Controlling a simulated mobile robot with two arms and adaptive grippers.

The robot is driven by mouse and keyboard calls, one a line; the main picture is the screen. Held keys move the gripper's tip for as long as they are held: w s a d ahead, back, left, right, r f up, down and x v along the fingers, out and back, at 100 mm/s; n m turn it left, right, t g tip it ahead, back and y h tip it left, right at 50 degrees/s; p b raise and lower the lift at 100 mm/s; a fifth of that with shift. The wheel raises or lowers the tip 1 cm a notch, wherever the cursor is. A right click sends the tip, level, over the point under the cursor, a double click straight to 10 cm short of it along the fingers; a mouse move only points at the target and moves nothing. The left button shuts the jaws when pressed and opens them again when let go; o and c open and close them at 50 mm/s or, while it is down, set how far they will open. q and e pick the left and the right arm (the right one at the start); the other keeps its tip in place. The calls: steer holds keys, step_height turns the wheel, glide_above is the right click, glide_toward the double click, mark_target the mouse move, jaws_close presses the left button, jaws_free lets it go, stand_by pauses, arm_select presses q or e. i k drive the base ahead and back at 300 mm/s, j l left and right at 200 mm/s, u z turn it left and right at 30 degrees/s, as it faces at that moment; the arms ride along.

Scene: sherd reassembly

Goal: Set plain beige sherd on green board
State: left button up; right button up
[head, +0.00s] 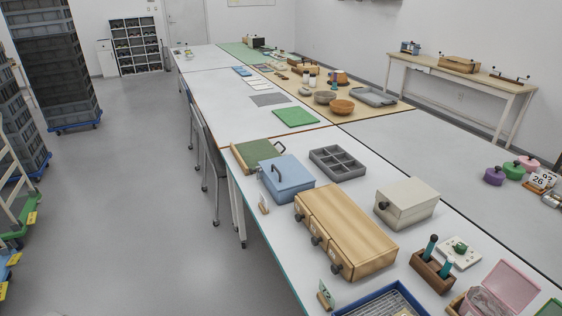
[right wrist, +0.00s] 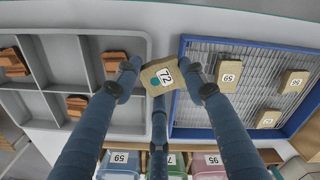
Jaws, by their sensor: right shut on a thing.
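In the right wrist view my right gripper (right wrist: 163,88) is shut on a beige sherd (right wrist: 153,83). A flat green board (head: 296,117) lies on the white table in the head view. A darker green board or case (head: 250,153) with a handle lies nearer. Neither gripper shows in the head view, and my left gripper is in neither view.
In the right wrist view, a blue mesh-bottomed tray (right wrist: 292,43) holds several labelled beige sherds, and a grey compartment tray (right wrist: 80,33) holds reddish-brown sherds. In the head view, a blue box (head: 287,180), wooden case (head: 345,230) and grey divided tray (head: 338,163) stand on the near table.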

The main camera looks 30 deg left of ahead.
mark_target(258, 153)
steer(key=i+j, duration=0.15)
steer(key=j, duration=0.25)
steer(key=i+j+u, duration=0.15)
steer(key=j, duration=0.25)
steer(key=i+j, duration=0.15)
steer(key=j, duration=0.25)
steer(key=i+j+u, duration=0.15)
steer(key=j, duration=0.25)
